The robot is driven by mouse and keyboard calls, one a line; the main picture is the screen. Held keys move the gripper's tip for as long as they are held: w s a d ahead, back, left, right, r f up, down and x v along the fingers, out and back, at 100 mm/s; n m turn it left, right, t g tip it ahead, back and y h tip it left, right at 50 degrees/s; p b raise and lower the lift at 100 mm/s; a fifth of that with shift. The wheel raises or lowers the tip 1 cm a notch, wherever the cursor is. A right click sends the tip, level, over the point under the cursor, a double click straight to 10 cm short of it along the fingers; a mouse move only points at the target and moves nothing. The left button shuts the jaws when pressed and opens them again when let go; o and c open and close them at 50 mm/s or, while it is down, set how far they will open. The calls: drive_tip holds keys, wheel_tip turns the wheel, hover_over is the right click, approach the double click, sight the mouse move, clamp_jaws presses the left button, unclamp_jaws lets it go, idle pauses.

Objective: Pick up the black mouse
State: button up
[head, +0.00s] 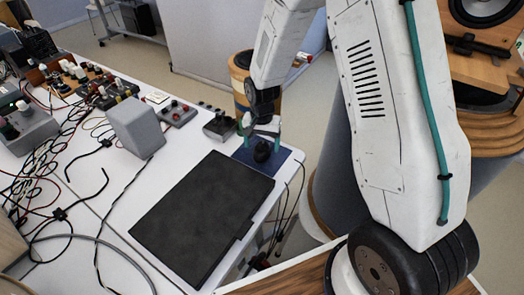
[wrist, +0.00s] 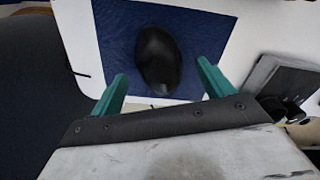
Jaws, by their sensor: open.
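The black mouse (wrist: 158,60) lies on a dark blue mat (wrist: 115,25). In the head view the mouse (head: 262,152) and the mat (head: 286,161) are at the far right corner of the white table. My gripper (wrist: 162,88) is open, its two teal fingers apart to either side of the near end of the mouse in the wrist view. In the head view my gripper (head: 262,138) is at the mouse, pointing down. I cannot tell how high the fingertips are above the mat.
A closed dark laptop-like slab (head: 200,215) lies beside the mat on the white table (head: 100,210). A wooden-banded drum (head: 240,62) stands behind the table.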

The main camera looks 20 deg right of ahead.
wheel_tip(320, 180, down, 2)
drive_tip(key=shift+f, duration=0.1)
drive_tip(key=c, duration=1.1)
